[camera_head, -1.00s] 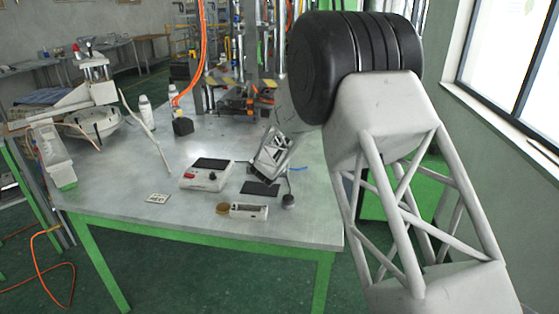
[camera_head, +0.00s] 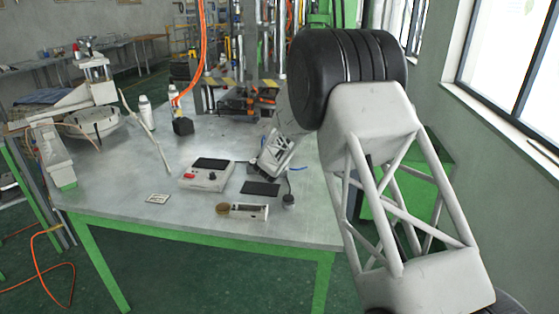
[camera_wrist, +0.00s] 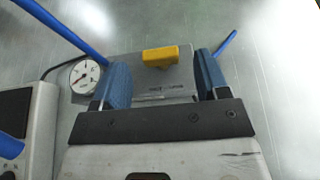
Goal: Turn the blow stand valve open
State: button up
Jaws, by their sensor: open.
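The blow stand (camera_wrist: 185,82) is a grey box seen from above in the wrist view, with a yellow valve handle (camera_wrist: 160,57) on top. The handle lies roughly crosswise in the picture. A round white pressure gauge (camera_wrist: 85,73) sits at its left, with blue tubes nearby. My gripper (camera_wrist: 161,66) is open, its blue fingers either side of the handle with gaps between. I cannot tell how high the fingertips are above the stand. In the head view my gripper end (camera_head: 276,152) is over the table, and the stand is mostly hidden.
A white device with a red knob (camera_head: 207,175) stands on the table (camera_head: 120,205) left of my gripper. A dark pad (camera_head: 260,188), a round brown tin (camera_head: 222,209) and a small metal block (camera_head: 248,211) lie in front. White bottles (camera_head: 147,112) stand farther back.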

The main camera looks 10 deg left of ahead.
jog(key=shift+x, duration=1.7)
jog(key=c, duration=0.9)
jog(key=shift+w+a+r+n+y, duration=0.1)
jog(key=shift+r+n+y, duration=0.05)
jog(key=shift+n+y, duration=0.45)
jog(key=shift+w+r+n+y, duration=0.1)
jog(key=shift+r+n+y, duration=0.05)
jog(key=shift+n+y, duration=0.45)
jog(key=shift+y, duration=0.4)
jog(key=shift+s+f+n, duration=0.15)
jog(key=shift+f+n, duration=0.05)
jog(key=shift+n, duration=0.1)
jog(key=o, duration=0.9)
